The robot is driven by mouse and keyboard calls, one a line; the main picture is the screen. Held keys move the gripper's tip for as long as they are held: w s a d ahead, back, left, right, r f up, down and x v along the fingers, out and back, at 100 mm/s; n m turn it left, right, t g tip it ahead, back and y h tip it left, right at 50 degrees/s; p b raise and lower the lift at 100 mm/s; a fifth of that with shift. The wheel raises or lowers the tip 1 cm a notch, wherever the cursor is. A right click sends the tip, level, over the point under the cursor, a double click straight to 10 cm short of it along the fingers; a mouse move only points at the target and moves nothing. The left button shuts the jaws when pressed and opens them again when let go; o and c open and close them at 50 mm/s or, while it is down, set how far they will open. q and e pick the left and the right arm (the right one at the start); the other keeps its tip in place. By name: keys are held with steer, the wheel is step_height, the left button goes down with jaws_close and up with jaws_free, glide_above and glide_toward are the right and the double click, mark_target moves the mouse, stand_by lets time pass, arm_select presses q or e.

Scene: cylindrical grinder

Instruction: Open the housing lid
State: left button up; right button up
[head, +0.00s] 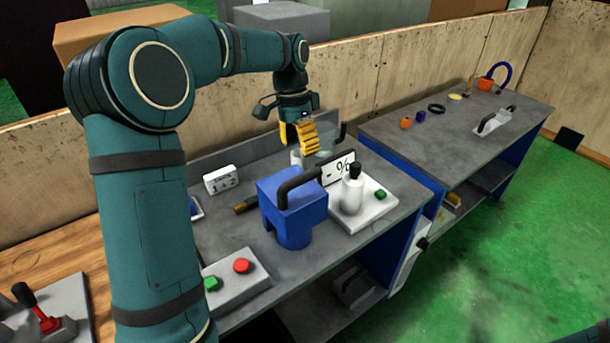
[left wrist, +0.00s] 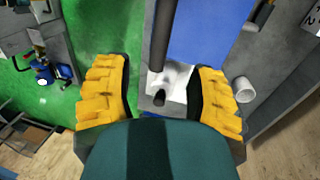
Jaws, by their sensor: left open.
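The blue housing (head: 291,201) stands on the grey workbench, with a long black bar handle (head: 308,177) running along its upper side toward the right. The housing also shows at the top of the left wrist view (left wrist: 208,30), with the dark bar (left wrist: 161,40) beside it. I cannot make out a seam between lid and body. My left gripper (head: 296,136) is above and behind the housing, apart from the handle. Its yellow fingers are spread in the left wrist view (left wrist: 160,88), with nothing held. My right gripper is out of view.
A white base (head: 372,212) with a black-topped lever (head: 351,188) is right of the housing. A clear panel (head: 327,135) stands near my left gripper. A button box (head: 236,281) sits in front. A second bench (head: 450,132) stands to the right.

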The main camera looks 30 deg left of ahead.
mark_target(304, 174)
arm_select(q)
steer(key=f, duration=0.2)
steer(key=d+f, duration=0.1)
steer(key=f, duration=0.5)
steer(key=shift+s+d+f+b, duration=0.2)
steer(key=shift+d+b, duration=0.05)
steer(key=shift+b, duration=0.1)
steer(key=shift+c, duration=0.5)
jaws_close()
